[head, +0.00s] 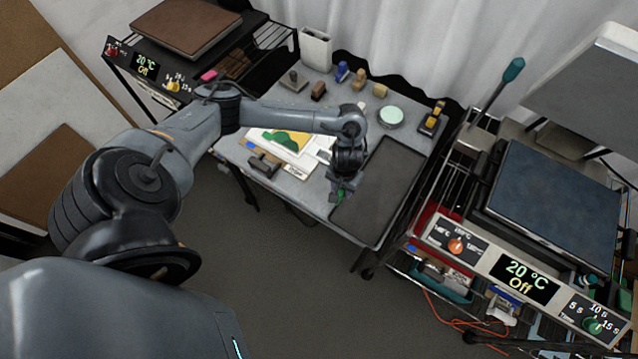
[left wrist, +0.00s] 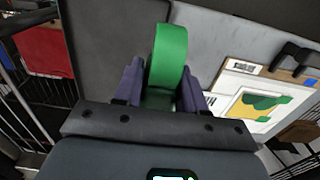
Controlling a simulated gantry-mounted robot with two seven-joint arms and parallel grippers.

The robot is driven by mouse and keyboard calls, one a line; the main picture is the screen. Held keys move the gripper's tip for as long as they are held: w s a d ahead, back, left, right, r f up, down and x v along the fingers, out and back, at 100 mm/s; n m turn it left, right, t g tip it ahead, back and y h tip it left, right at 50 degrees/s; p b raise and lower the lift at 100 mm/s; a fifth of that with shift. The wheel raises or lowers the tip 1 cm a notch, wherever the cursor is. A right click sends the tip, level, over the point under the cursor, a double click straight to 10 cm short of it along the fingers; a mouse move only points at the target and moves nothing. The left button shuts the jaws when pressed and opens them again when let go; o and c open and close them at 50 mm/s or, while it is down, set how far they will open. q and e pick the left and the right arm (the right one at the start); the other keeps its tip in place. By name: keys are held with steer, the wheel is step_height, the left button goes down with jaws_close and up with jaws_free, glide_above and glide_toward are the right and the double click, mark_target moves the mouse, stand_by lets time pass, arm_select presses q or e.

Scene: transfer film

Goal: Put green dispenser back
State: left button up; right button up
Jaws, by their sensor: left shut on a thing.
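The green dispenser (left wrist: 170,55) is between the two purple fingers of my left gripper (left wrist: 161,82) in the left wrist view, and the gripper is shut on it. In the head view the left gripper (head: 342,180) points down near the front edge of the grey table (head: 290,98), beside the dark mat (head: 380,195). Only a small green part of the dispenser (head: 340,196) shows there below the fingers. I cannot tell whether it touches the table. My right gripper is not in view.
A print with green and yellow shapes (head: 290,138) and a dark clip-like tool (head: 264,164) lie left of the gripper. Stamps, a pale round tin (head: 391,116) and a white container (head: 315,48) stand at the back. Heat presses flank the table. The dark mat is bare.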

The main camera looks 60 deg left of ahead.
arm_select(q)
steer(key=shift+s+a+f+b, duration=0.4)
steer(key=shift+s+a+f, duration=0.3)
steer(key=shift+a+f, duration=0.7)
steer(key=shift+s+a+f+b, duration=0.35)
steer(key=shift+s+a+f, duration=0.4)
steer(key=shift+a+f, duration=0.65)
steer(key=shift+s+a+f+b, duration=0.4)
steer(key=shift+s+a+f, duration=0.45)
steer(key=shift+f, duration=0.85)
steer(key=shift+w+a+f, duration=0.1)
steer(key=shift+w+a, duration=0.05)
steer(key=shift+a, duration=0.05)
steer(key=shift+f, duration=0.1)
steer(key=o, duration=0.9)
steer(key=shift+o, duration=0.2)
